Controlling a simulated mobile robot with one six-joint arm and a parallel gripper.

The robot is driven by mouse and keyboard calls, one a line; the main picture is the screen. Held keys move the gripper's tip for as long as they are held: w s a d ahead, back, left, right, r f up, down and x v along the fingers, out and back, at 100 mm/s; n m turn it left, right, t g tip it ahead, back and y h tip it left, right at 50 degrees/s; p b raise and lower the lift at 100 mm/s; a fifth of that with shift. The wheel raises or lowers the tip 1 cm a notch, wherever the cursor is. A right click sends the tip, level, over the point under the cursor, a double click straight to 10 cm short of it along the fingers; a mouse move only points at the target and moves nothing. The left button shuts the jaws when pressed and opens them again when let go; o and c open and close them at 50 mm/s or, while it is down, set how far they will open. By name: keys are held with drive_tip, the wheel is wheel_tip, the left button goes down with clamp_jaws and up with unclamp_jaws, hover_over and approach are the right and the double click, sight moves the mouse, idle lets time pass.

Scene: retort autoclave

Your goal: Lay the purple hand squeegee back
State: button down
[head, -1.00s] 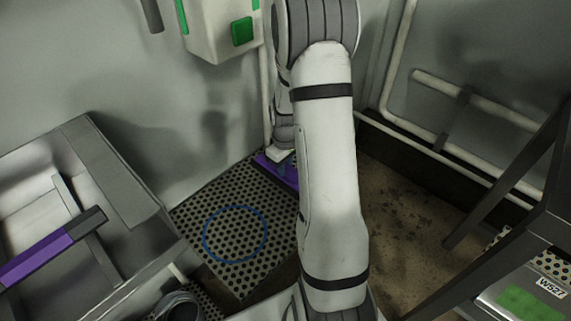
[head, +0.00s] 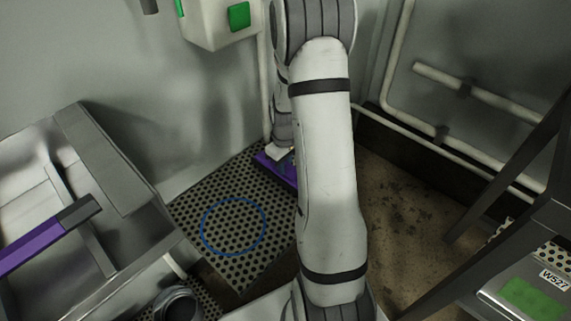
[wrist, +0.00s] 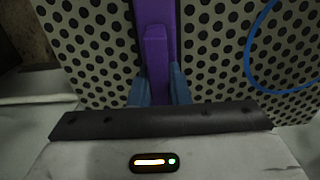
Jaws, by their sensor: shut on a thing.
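The purple hand squeegee (wrist: 156,50) is between the two blue-grey fingers of my gripper (wrist: 160,88) in the wrist view, and the gripper is shut on its handle. A wider purple part shows behind the handle, against the perforated plate (wrist: 220,45). In the head view the squeegee (head: 268,166) is low over the far end of the perforated plate (head: 185,208), near the wall. My arm hides part of it there. I cannot tell whether it touches the plate. A blue ring (head: 203,236) is marked on the plate, nearer than the squeegee.
A steel basin (head: 125,178) stands at the left, with a purple bar (head: 35,247) with a grey end across it. A white box with a green button (head: 239,16) hangs on the back wall. Pipes (head: 490,101) and a dark metal frame (head: 512,170) are on the right.

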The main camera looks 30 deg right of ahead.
drive_tip(key=shift+f+b, duration=0.3)
drive_tip(key=shift+f, duration=0.05)
drive_tip(key=c, duration=1.3)
unclamp_jaws()
wheel_tip(320, 180, up, 8)
drive_tip(key=shift+f+p, duration=0.1)
drive_tip(key=shift+p, duration=0.7)
drive_tip(key=s+a+r+m+t+p, duration=0.1)
drive_tip(key=s+a+r+p, duration=0.3)
drive_tip(key=r, duration=0.6)
drive_tip(key=s+a+r+m+p, duration=0.1)
drive_tip(key=s+a+r+p, duration=0.4)
drive_tip(key=s+r, duration=0.3)
drive_tip(key=s+a+r+m+t+p, duration=0.1)
drive_tip(key=s+a+r+p, duration=0.4)
drive_tip(key=r, duration=0.9)
drive_tip(key=shift+s+m+t+p, duration=0.3)
drive_tip(key=shift+s+m+p, duration=0.15)
drive_tip(key=shift+s, duration=0.6)
